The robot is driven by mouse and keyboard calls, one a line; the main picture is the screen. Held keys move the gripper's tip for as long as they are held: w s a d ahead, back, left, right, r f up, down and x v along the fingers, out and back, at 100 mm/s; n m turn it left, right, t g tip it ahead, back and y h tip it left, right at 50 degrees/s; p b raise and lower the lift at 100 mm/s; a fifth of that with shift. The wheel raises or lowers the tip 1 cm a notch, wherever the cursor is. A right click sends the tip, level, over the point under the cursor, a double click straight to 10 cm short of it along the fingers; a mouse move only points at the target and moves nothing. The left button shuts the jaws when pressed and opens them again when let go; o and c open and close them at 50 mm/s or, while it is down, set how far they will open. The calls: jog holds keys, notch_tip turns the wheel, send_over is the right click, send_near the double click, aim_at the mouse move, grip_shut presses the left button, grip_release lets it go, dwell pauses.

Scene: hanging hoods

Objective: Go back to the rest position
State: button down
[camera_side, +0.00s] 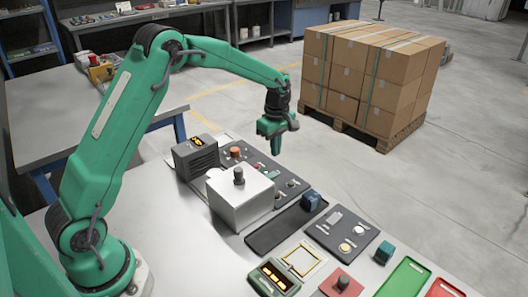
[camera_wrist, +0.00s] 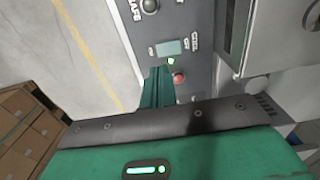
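My gripper (camera_side: 275,150) is green and hangs with its fingers down, above the far part of the dark control panel (camera_side: 262,172). In the wrist view its two fingers (camera_wrist: 158,88) are together at the middle, with nothing seen between them. Below them the panel (camera_wrist: 170,22) shows a lit green lamp (camera_wrist: 171,61) and a red button (camera_wrist: 179,77). The fingertips look apart from the panel. A pale box-shaped hood (camera_side: 238,205) with a dark knob on top stands on the near side of the gripper. Part of it also shows in the wrist view (camera_wrist: 280,35).
A dark grey box (camera_side: 196,158) stands left of the hood. A black tray (camera_side: 275,233) with a blue cube (camera_side: 310,200), another panel (camera_side: 342,231), a teal cube (camera_side: 384,252) and green and red trays lie rightward. Stacked cartons (camera_side: 370,75) stand on the floor behind.

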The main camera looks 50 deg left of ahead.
jog(key=shift+r, duration=0.15)
jog(key=s+d+r+m+t, duration=0.3)
jog(key=s+r+m, duration=0.5)
jog(key=s+r, duration=0.6)
jog(key=s+d+r+m+t, duration=0.1)
jog(key=s+m, duration=0.4)
jog(key=s, duration=0.3)
jog(key=s+d+m+t, duration=0.1)
jog(key=s+m, duration=0.4)
jog(key=s, duration=0.4)
jog(key=shift+r+t, duration=0.3)
jog(key=shift+r, duration=0.1)
